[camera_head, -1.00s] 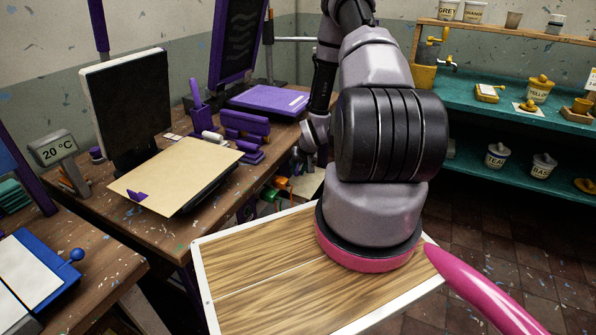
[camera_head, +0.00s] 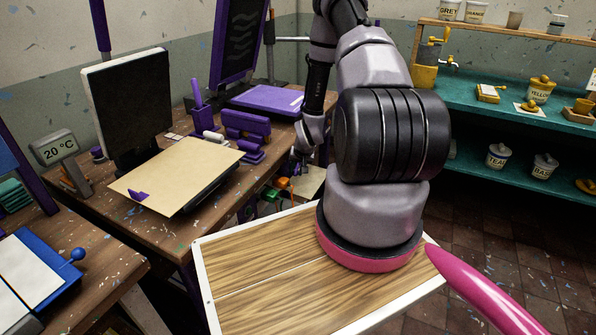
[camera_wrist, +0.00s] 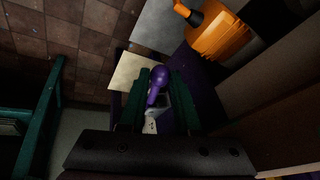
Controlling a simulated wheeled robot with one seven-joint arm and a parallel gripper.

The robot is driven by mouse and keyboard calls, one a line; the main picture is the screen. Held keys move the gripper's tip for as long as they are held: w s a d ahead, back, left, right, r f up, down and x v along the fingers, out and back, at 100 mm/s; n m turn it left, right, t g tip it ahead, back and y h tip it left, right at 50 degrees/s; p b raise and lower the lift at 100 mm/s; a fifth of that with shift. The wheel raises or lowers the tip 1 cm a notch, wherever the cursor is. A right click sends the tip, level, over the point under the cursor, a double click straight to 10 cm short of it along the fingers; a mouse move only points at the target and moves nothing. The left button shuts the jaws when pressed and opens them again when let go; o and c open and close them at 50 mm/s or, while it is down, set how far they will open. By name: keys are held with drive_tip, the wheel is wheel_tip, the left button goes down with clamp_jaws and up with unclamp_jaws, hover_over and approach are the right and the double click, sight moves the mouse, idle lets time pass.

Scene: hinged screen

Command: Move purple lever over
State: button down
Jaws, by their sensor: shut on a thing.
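The purple lever (camera_wrist: 157,84) shows in the wrist view as a rounded knob on a short stem. My gripper (camera_wrist: 158,98) has its two dark fingers on either side of it and is shut on it. The lever's base is hard to make out in the dark. In the head view my gripper (camera_head: 301,164) is small and low beside the right edge of the wooden desk; I cannot make out the lever there. A purple-framed dark screen (camera_head: 238,45) stands upright at the back of the desk.
The wooden desk (camera_head: 165,236) holds a monitor (camera_head: 127,105), a tan board (camera_head: 178,172) and purple items. Orange and green parts sit under its right edge. An orange object (camera_wrist: 220,38) is close in the wrist view. Teal shelves (camera_head: 505,120) stand right, with open floor before them.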

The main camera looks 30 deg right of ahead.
drive_tip(key=c, duration=0.6)
unclamp_jaws()
drive_tip(key=shift+r, duration=0.1)
drive_tip(key=v, duration=1)
drive_tip(key=shift+s+r, duration=0.2)
drive_tip(key=shift+r, duration=0.05)
drive_tip(key=shift+c, duration=0.4)
